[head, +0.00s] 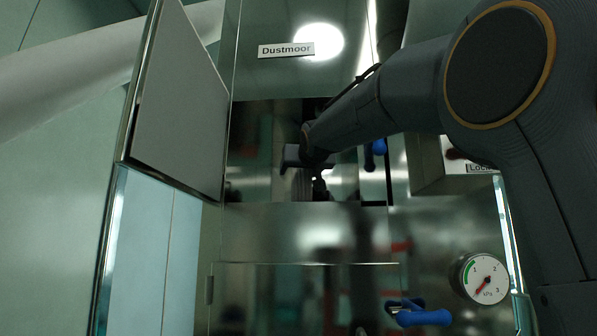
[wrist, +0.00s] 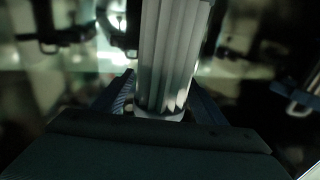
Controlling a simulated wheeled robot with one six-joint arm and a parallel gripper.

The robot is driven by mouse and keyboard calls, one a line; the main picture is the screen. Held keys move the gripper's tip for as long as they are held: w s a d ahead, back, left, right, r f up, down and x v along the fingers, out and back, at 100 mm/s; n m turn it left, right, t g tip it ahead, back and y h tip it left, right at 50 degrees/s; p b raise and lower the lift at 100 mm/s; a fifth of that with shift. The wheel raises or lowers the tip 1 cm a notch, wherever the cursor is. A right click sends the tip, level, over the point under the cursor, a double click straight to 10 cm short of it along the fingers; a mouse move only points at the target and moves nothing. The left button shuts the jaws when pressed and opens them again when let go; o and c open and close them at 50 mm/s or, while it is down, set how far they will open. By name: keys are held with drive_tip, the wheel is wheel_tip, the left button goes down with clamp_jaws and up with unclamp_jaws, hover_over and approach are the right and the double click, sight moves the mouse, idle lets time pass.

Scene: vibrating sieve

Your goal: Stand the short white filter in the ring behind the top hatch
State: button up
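The white pleated filter (wrist: 172,55) stands between the two fingers of my gripper (wrist: 163,97) in the wrist view, with its pale lower end low between them. The fingers press against both sides, so my gripper is shut on it. In the head view my gripper (head: 313,172) is inside the opening behind the top hatch (head: 180,100), which is swung open to the left. The filter is mostly hidden in shadow there. I cannot make out the ring clearly in either view, nor whether the filter touches it.
The metal cabinet front (head: 300,232) lies below the opening, with a closed lower door and a blue handle (head: 422,317). A pressure gauge (head: 483,277) sits at the right. Another blue handle (head: 376,150) is beside the opening. The open hatch bounds the left side.

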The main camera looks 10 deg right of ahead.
drive_tip(key=s+b, duration=0.4)
drive_tip(key=s, duration=0.8)
drive_tip(key=shift+a+r+b, duration=0.15)
drive_tip(key=shift+a+b, duration=0.1)
drive_tip(key=shift+b, duration=0.1)
drive_tip(key=shift+s+a, duration=0.1)
